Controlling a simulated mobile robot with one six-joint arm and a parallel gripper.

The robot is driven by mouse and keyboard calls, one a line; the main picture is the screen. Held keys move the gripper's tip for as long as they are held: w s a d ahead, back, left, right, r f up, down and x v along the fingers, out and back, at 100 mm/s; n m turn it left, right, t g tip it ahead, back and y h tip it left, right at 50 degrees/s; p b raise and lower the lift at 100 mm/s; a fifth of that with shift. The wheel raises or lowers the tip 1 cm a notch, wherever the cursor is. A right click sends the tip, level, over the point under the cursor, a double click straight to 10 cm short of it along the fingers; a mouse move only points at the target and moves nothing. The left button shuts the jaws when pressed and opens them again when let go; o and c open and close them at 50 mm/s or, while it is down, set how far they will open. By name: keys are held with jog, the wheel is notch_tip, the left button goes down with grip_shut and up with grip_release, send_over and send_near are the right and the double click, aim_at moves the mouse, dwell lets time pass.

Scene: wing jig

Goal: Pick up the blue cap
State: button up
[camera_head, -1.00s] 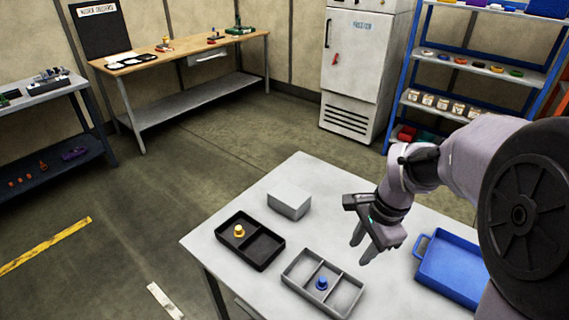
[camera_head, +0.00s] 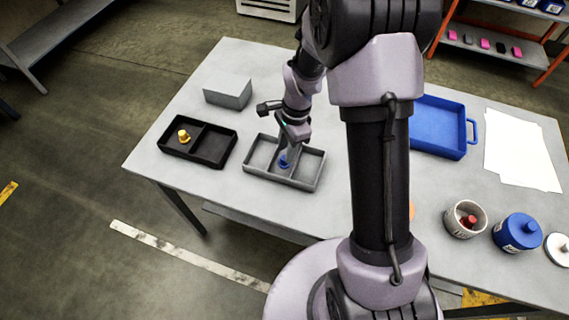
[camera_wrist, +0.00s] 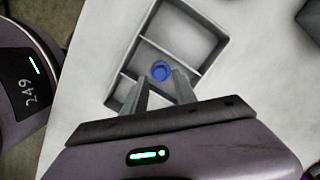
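The blue cap (camera_head: 283,161) is in the middle compartment of a grey three-compartment tray (camera_head: 309,169). In the wrist view the cap (camera_wrist: 160,70) appears round, with the tray's dividers (camera_wrist: 178,58) on either side. My gripper (camera_head: 289,154) points down over this compartment. In the wrist view its two fingers (camera_wrist: 162,80) are apart, with the cap in line with the gap at their tips. I see no finger contact with the cap, and the remaining height is hard to judge. In the head view the fingers partly hide the cap.
A black two-compartment tray (camera_head: 213,147) with a yellow cap (camera_head: 183,136) lies left of the grey tray. A blue tray (camera_head: 437,145), white papers (camera_head: 520,150) and several containers are on the right. The front left table edge is close.

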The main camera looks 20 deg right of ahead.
jog(key=f+b, duration=0.1)
jog(key=f, duration=0.2)
jog(key=shift+a+f, duration=0.2)
jog(key=shift+r, duration=0.2)
jog(key=shift+c, duration=0.2)
grip_shut()
jog(key=shift+r, duration=0.1)
